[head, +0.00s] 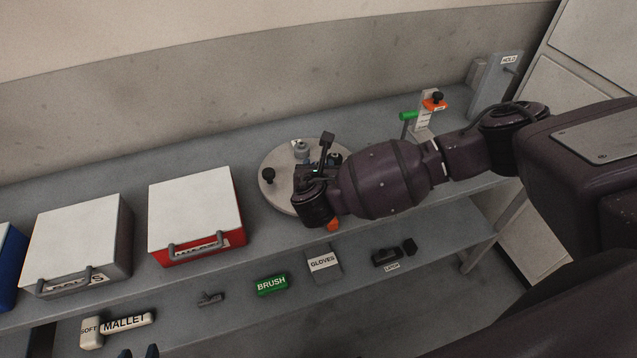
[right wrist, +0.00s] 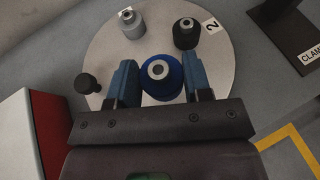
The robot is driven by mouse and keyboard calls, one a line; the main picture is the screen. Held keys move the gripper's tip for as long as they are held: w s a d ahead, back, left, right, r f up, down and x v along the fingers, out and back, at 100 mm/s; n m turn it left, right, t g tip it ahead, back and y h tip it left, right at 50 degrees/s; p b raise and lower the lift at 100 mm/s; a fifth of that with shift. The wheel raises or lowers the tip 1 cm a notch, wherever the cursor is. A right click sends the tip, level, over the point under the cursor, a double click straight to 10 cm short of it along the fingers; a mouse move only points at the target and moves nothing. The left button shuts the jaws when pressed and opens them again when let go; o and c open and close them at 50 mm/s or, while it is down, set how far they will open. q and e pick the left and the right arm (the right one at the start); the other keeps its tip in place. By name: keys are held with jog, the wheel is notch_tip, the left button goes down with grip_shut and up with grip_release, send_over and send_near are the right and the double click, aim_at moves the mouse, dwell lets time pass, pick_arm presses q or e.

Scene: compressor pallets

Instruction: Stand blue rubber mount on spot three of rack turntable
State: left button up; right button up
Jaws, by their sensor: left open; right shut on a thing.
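The blue rubber mount (right wrist: 160,77), with a pale metal centre, stands upright between the fingers of my right gripper (right wrist: 160,70), which is shut on it. It is over the near part of the pale round rack turntable (right wrist: 225,75); I cannot tell whether its base touches. A grey mount (right wrist: 131,24) and a black mount (right wrist: 186,33) by a "2" label stand on the far side. A black knob (right wrist: 87,83) is at the left rim. In the head view my right wrist covers part of the turntable (head: 281,157). My left gripper (head: 139,353) is open and empty at the bottom edge.
A red box (head: 196,216) and a grey box (head: 78,244) stand left of the turntable. A clamp stand (head: 425,115) is to the right, behind my arm. The lower shelf holds a mallet (head: 124,322), a green brush (head: 272,285) and gloves (head: 323,263).

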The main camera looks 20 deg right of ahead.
jog(key=shift+f, duration=2.75)
jog(key=shift+f, duration=0.1)
jog(key=o, duration=0.9)
